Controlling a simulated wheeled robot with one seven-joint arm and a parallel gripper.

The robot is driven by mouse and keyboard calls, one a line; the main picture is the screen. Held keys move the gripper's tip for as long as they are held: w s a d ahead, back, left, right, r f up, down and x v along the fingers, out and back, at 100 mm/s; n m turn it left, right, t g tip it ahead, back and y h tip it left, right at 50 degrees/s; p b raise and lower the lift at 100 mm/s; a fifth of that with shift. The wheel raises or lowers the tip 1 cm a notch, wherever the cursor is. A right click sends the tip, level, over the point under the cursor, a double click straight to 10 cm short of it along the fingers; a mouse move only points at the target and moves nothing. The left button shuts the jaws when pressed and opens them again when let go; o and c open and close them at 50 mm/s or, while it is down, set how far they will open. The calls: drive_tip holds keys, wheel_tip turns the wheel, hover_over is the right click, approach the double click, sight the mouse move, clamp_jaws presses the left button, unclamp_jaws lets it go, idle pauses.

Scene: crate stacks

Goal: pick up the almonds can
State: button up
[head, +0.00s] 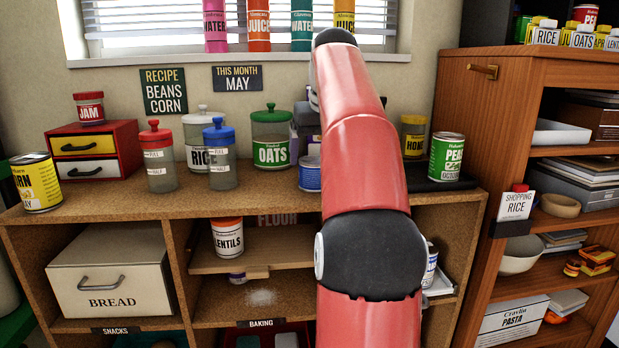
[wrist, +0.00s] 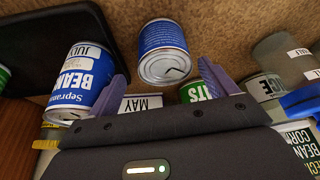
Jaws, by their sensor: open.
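I cannot read the word almonds on any can. In the wrist view a blue-labelled can (wrist: 163,52) stands ahead of my gripper (wrist: 168,82), roughly between the line of the two purple fingers, with fine print facing me and its name turned away. My gripper is open and empty. A blue can (head: 309,174) stands on the counter in the head view, just left of my arm. Another blue-and-white can marked BEANS (wrist: 82,80) is beside the left finger in the wrist view. My arm hides most of my gripper in the head view.
The OATS jar (head: 270,140) and a blue-lidded jar (head: 220,155) stand left of the blue can. A honey jar (head: 413,137) and a PEAS can (head: 446,158) stand right of my arm. The counter's front edge (head: 130,208) is mostly clear.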

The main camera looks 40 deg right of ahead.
sight(314, 160)
drive_tip(key=x, duration=0.1)
drive_tip(key=b+x, duration=0.1)
drive_tip(key=x, duration=0.2)
drive_tip(key=shift+w+a+f, duration=0.1)
drive_tip(key=shift+a+f, duration=0.15)
drive_tip(key=shift+f, duration=0.2)
drive_tip(key=c, duration=1.2)
drive_tip(key=shift+c, duration=0.2)
drive_tip(key=shift+r, duration=0.2)
